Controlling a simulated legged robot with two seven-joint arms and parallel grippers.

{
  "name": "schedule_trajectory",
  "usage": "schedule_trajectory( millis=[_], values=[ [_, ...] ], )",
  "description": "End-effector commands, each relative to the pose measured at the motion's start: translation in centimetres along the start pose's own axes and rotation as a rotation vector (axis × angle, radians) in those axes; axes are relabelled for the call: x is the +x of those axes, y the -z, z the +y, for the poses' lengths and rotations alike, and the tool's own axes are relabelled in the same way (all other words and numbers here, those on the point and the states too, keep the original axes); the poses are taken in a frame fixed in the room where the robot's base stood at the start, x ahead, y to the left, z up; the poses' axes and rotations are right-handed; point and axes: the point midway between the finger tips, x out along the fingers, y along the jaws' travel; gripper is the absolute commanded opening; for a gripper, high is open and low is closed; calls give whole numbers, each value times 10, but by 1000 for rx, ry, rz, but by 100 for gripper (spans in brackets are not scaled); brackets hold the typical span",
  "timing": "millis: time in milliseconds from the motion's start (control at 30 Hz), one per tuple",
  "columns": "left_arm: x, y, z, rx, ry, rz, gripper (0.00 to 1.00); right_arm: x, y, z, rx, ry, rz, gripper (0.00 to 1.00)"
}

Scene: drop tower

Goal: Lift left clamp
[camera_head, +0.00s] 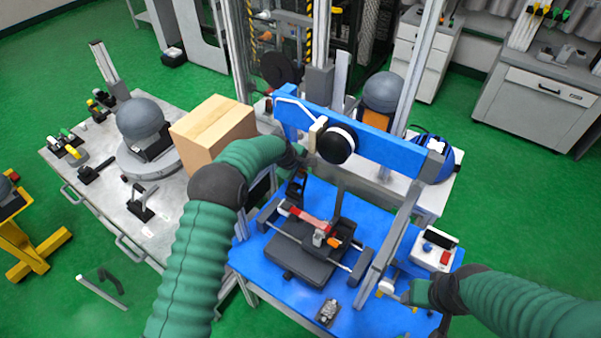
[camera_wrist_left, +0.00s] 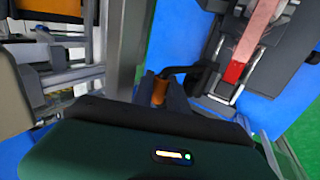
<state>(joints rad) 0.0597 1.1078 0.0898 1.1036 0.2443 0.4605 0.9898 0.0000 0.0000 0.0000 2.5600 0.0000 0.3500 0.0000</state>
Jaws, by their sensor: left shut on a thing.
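My left arm reaches over the blue table of the drop tower, and my left gripper (camera_head: 297,176) is at the left side of the fixture, partly hidden by its own wrist. In the left wrist view the gripper (camera_wrist_left: 168,92) is shut on the left clamp, whose black bent handle (camera_wrist_left: 197,70) reaches right towards the fixture. Most of the clamp is hidden by the gripper in the head view. My right gripper (camera_head: 393,290) is at the table's right side, by a grey upright; its finger gap is too small to make out.
The fixture (camera_head: 300,255) carries a red and pink bar (camera_head: 306,220) on a dark base. A blue crossbeam (camera_head: 375,138) with a round black-and-white part spans above. A cardboard box (camera_head: 213,130) stands on the left table. A control box (camera_head: 435,250) is at the right.

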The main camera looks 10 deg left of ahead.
Motion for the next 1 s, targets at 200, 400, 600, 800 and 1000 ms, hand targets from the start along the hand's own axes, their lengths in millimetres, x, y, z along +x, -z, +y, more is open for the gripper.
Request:
schedule_trajectory(
  millis=[200, 400, 600, 800, 1000],
  values=[
    [0, 2, 0, 0, -2, 4, 0, 0, 0, 0, 0, 0, 0, 55],
    [0, 2, 0, 0, -1, 4, 0, 0, 0, 0, 0, 0, 0, 55],
    [0, 1, 0, 0, 0, 2, 28, 0, 0, 0, 0, 0, 0, 55],
    [-5, 1, 0, 0, -1, 2, 28, 1, 0, 0, 0, 0, 0, 55],
    [-47, 1, 1, 0, -3, 3, 28, 5, -1, 0, 0, 0, 0, 55]
  ],
)
